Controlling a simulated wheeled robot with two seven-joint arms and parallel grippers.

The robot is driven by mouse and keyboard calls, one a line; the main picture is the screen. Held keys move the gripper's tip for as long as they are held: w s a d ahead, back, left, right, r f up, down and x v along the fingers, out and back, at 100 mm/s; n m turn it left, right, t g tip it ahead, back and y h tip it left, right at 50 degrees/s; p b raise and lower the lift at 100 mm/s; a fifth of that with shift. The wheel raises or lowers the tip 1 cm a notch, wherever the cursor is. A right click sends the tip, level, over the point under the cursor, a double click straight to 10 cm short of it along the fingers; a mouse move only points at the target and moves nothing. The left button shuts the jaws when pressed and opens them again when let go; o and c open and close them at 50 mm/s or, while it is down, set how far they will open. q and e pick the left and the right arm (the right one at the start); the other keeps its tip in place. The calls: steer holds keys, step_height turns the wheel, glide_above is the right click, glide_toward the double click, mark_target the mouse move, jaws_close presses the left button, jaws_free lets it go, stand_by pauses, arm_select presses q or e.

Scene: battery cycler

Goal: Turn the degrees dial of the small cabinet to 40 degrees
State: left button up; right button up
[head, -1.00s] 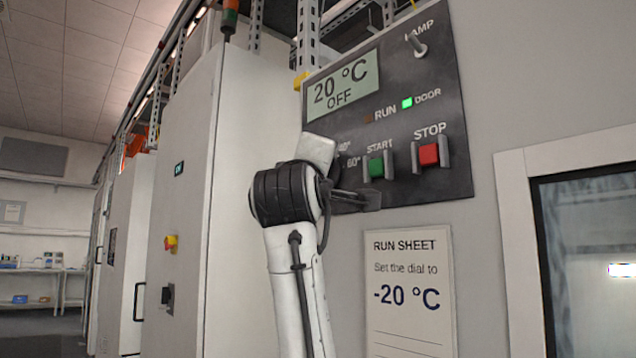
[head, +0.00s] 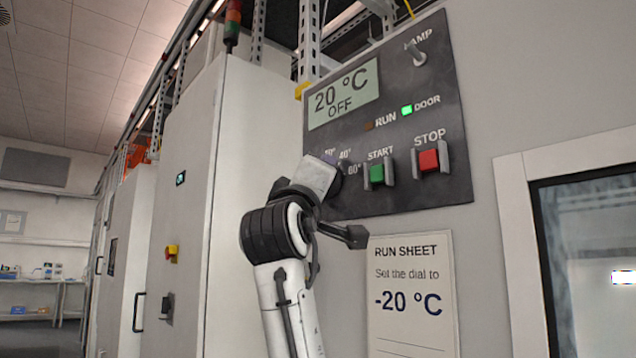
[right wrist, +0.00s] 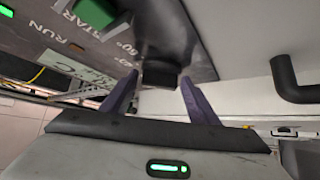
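The dark dial (head: 337,184) is at the lower left of the control panel, mostly hidden behind my right gripper (head: 330,168). In the right wrist view the dark dial knob (right wrist: 161,72) sits between the purple fingertips of the right gripper (right wrist: 159,78). The fingers are apart, one on each side of the knob, with what look like small gaps. The dial's pointer is not readable; some degree marks show beside it. The panel display (head: 343,101) reads 20 °C OFF. My left gripper is not in view.
The green START button (head: 377,174) and red STOP button (head: 429,160) are right of the dial, between raised guards. The LAMP switch (head: 418,53) is above. A run sheet (head: 411,300) below reads -20 °C. A framed window (head: 516,230) is at right.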

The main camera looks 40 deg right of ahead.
steer(key=shift+o, duration=0.3)
arm_select(q)
steer(key=b, duration=0.1)
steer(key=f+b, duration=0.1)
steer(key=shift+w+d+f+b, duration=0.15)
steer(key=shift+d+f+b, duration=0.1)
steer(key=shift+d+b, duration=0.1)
arm_select(e)
steer(key=v, duration=1)
steer(key=shift+f, duration=0.1)
